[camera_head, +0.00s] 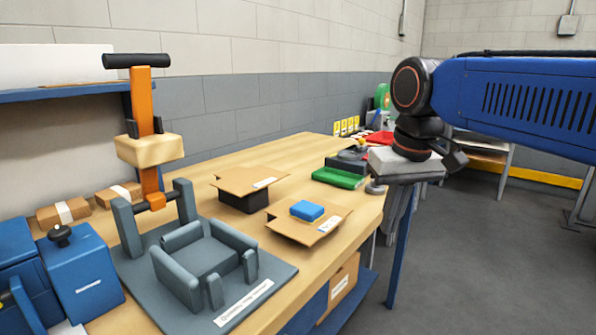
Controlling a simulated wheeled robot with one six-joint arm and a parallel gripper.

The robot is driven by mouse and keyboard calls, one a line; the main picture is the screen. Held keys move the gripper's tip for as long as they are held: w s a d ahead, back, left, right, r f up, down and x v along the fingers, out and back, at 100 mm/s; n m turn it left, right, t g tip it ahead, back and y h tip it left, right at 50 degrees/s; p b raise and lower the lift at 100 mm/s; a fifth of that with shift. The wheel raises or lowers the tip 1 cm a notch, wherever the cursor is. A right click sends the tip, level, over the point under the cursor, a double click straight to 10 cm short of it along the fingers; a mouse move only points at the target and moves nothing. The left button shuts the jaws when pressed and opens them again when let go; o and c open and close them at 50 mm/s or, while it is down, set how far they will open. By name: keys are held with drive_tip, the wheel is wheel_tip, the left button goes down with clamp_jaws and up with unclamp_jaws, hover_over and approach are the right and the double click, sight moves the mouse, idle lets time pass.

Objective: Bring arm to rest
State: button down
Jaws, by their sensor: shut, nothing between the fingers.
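My arm comes in from the right edge, with a blue link (515,95) and black wrist joints (410,90). My gripper (405,165) hangs below the wrist as a grey block, beside the right edge of the wooden bench (330,185). It is shut and nothing shows in it. Its fingers are hard to make out from here. It is well apart from the grey press fixture (205,260) on the near left of the bench.
An orange post with a black handle (137,61) rises over the fixture. Two cardboard pieces (250,180) (290,228), one with a blue block (306,210), lie mid-bench. A green block (338,178) lies near my gripper.

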drive_tip(key=s+d+f+m+t, duration=0.1)
drive_tip(key=s+d+f, duration=0.4)
drive_tip(key=f, duration=0.4)
drive_tip(key=s+d+f+m+t, duration=0.1)
drive_tip(key=s+d+f, duration=0.5)
drive_tip(key=s+f, duration=0.2)
wheel_tip(320, 180, down, 2)
drive_tip(key=shift+s+f+t+h, duration=0.1)
drive_tip(key=shift+s+t+h, duration=0.1)
drive_tip(key=shift+t+h, duration=0.1)
